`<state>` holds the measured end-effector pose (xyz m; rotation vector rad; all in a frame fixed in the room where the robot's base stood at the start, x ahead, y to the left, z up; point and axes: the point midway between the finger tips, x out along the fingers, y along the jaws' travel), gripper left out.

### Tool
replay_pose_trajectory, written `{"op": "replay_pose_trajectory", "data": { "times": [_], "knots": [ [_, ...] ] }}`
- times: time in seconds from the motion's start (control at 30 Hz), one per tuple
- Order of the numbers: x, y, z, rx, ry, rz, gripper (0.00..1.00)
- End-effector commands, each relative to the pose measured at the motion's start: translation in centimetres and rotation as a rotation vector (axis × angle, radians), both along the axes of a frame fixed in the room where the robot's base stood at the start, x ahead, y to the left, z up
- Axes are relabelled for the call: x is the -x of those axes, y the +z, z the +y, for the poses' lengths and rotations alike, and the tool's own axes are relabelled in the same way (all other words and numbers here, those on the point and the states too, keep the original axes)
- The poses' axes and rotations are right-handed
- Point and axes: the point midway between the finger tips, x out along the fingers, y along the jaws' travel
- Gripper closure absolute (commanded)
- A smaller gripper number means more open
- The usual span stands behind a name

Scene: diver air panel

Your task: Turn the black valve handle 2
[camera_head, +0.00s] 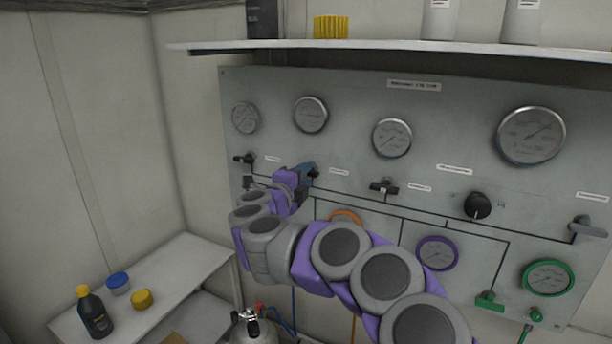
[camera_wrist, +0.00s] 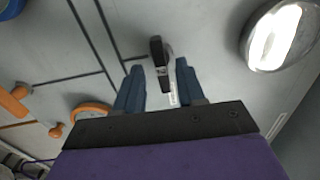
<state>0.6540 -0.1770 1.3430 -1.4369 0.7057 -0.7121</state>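A black valve handle (camera_wrist: 158,55) on the grey panel shows in the wrist view, its bar running roughly up and down in the picture. My gripper (camera_wrist: 160,70) is open, with one blue finger on each side of the handle. I see gaps on both sides and cannot tell how deep the handle sits between the fingers. In the head view my gripper (camera_head: 307,172) is at the panel, second in the row of valves from the left, and it mostly hides the handle there. Other black handles are at the left (camera_head: 244,158) and right (camera_head: 384,187) of it.
Round gauges (camera_head: 310,114) sit above the valves, and a shelf (camera_head: 400,45) juts out over the panel. A black knob (camera_head: 477,205) and a grey lever (camera_head: 588,227) are farther right. A side table (camera_head: 190,262) with a bottle (camera_head: 93,312) stands at lower left.

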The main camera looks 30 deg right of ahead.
Motion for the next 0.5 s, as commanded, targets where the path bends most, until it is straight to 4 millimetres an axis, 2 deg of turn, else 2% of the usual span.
{"op": "replay_pose_trajectory", "data": {
  "times": [0.5],
  "knots": [
    [6.2,0.1,8.3,-0.002,0.007,0.002,0.61]
  ]
}}
